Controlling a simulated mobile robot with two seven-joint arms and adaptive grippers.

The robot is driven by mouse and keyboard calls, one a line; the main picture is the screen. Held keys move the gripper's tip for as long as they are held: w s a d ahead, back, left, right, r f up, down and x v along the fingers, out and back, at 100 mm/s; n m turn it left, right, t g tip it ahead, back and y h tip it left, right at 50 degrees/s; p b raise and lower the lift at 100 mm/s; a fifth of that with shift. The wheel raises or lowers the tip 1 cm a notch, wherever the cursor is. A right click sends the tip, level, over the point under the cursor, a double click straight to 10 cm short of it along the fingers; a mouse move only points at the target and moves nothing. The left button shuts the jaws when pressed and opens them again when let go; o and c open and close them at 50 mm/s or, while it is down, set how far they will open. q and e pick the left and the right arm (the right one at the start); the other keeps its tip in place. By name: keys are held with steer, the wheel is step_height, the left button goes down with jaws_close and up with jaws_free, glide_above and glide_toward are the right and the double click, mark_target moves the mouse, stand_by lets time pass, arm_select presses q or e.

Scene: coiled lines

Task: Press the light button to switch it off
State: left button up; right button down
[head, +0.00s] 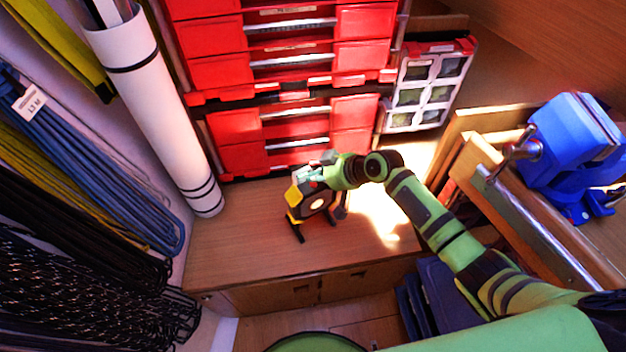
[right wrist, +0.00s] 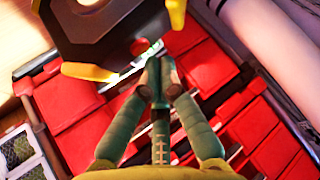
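The light is a small black and yellow work lamp (head: 312,203) standing on the wooden bench. In the right wrist view its dark body with yellow edges (right wrist: 100,28) fills the upper part. A round red button (right wrist: 140,47) shows on its near edge. My right gripper (head: 322,170) is at the lamp's top. In the right wrist view its two green fingertips (right wrist: 159,68) are together with nothing between them, just beside the button. I cannot tell whether they touch it. My left gripper is not in view.
The bench (head: 240,245) is clear left of the lamp; a bright patch lies to its right. Red drawer cases (head: 290,95) stand behind. A white roll (head: 150,105) and hanging coiled lines (head: 90,160) are left. A blue vise (head: 575,140) is right.

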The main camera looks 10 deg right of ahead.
mark_target(316, 185)
step_height(316, 185, up, 6)
steer(key=p, duration=0.5)
steer(key=shift+p, duration=0.4)
